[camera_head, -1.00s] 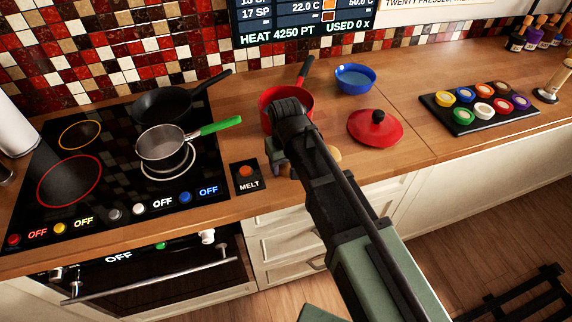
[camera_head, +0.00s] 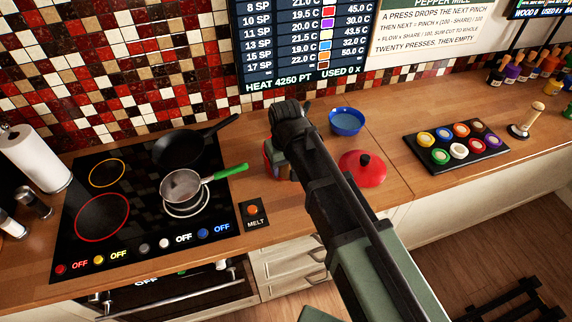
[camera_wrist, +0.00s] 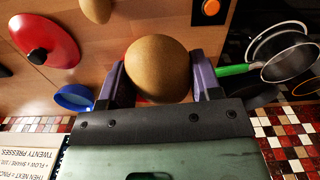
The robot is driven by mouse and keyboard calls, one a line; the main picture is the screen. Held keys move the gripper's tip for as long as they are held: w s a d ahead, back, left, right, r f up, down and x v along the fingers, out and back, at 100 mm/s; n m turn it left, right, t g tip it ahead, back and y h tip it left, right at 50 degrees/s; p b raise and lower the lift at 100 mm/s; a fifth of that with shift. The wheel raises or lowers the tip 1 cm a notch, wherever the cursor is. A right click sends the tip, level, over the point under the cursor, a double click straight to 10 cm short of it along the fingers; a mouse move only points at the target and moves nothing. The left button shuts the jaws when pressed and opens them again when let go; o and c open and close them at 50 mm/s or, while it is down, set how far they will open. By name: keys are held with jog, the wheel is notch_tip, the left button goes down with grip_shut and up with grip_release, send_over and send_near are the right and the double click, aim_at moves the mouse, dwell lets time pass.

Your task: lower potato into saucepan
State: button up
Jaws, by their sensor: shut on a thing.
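My gripper (camera_wrist: 157,72) is shut on a brown, rounded potato (camera_wrist: 157,62), its purple fingers on either side of it in the wrist view. In the head view my arm hides the potato. A red saucepan (camera_head: 269,163) stands on the counter right of the cooktop, mostly hidden behind my arm. A strip of red shows below the potato in the wrist view; how the potato lines up with the pan cannot be told. A small steel saucepan with a green handle (camera_head: 180,187) stands on the cooktop, also at the right in the wrist view (camera_wrist: 287,62).
A second potato (camera_wrist: 97,9) lies on the counter. A red lid (camera_head: 362,168) and blue bowl (camera_head: 346,121) are right of my arm. A black frying pan (camera_head: 180,150) sits at the cooktop's back. The MELT button (camera_head: 253,211) is in front. A tray of colored pots (camera_head: 465,160) is farther right.

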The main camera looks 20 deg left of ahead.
jog(key=w+a+r+p, duration=0.2)
jog(key=w+a, duration=0.3)
jog(key=w, duration=0.2)
jog(key=w+a+f+b, duration=0.5)
jog(key=w+f+b, duration=0.1)
jog(key=w, duration=0.3)
jog(key=shift+a+b, duration=0.3)
jog(key=shift+b, duration=0.15)
jog(key=shift+f, duration=0.1)
